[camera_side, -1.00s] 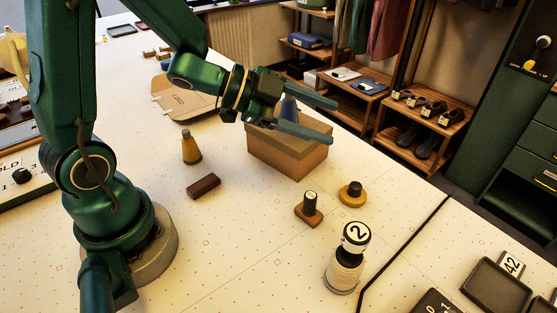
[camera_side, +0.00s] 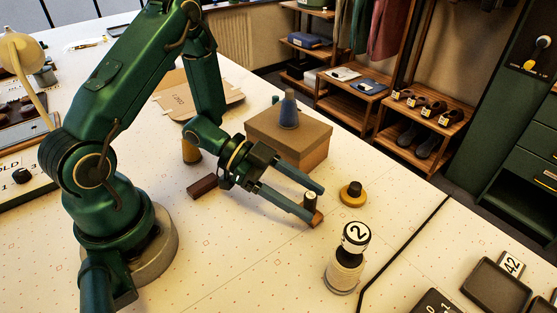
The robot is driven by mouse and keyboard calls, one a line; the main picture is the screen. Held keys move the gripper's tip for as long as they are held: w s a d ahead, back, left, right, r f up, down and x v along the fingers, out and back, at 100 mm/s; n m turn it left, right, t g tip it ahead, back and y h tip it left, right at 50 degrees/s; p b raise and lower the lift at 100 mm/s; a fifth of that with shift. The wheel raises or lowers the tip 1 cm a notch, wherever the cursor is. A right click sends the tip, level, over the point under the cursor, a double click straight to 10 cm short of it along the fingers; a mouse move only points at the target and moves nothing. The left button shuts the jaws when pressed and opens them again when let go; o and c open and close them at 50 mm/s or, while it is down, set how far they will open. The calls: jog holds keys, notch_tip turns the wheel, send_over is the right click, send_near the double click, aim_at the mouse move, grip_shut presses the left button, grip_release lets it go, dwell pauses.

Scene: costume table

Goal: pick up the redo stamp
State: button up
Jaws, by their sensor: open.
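A small stamp with a dark, light-topped handle (camera_side: 310,199) and a brown wooden base stands on the white table, right of centre. No word on it is readable, so I cannot confirm that it is the redo stamp. My gripper (camera_side: 315,204) is open, low over the table, with its fingers pointing right. The stamp's handle shows between the two fingertips, and the near finger hides part of the base. I cannot tell whether a finger touches it.
A round yellow piece with a dark knob (camera_side: 352,194) stands just right of the fingertips. A dark brown block (camera_side: 202,187) lies left. A holder marked 2 (camera_side: 346,262) stands in front.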

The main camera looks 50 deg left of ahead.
jog(key=shift+w+d+f, duration=0.3)
jog(key=shift+d, duration=0.25)
grip_shut()
jog(key=shift+r, duration=0.2)
